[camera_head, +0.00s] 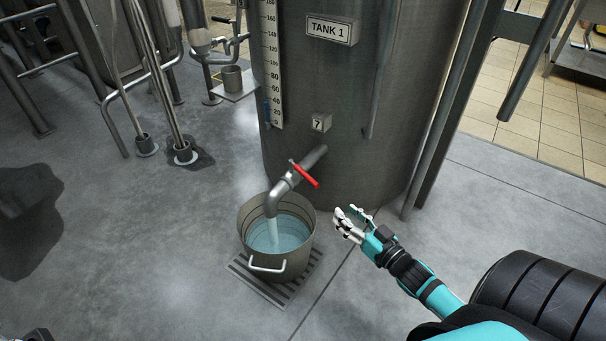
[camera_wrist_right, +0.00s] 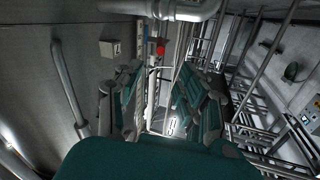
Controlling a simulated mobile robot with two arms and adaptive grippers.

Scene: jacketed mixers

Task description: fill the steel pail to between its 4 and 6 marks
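The steel pail (camera_head: 300,262) stands upright on a floor grate under the bent outlet pipe (camera_head: 280,196) of Tank 1. Pale blue water (camera_head: 288,233) lies in it, with bare wall above. A pale stream (camera_head: 273,232) appears to fall from the spout. The pail's marks are not readable. The red valve handle (camera_head: 306,176) lies across the pipe; its red end also shows in the right wrist view (camera_wrist_right: 161,50). My right gripper (camera_head: 356,221) is open and empty, right of the pail and below the handle, touching neither. In the wrist view its fingers (camera_wrist_right: 160,100) are apart. My left gripper is not seen.
The floor grate (camera_head: 246,276) lies under the pail. Pipes stand at the left; open floor lies left of the pail.

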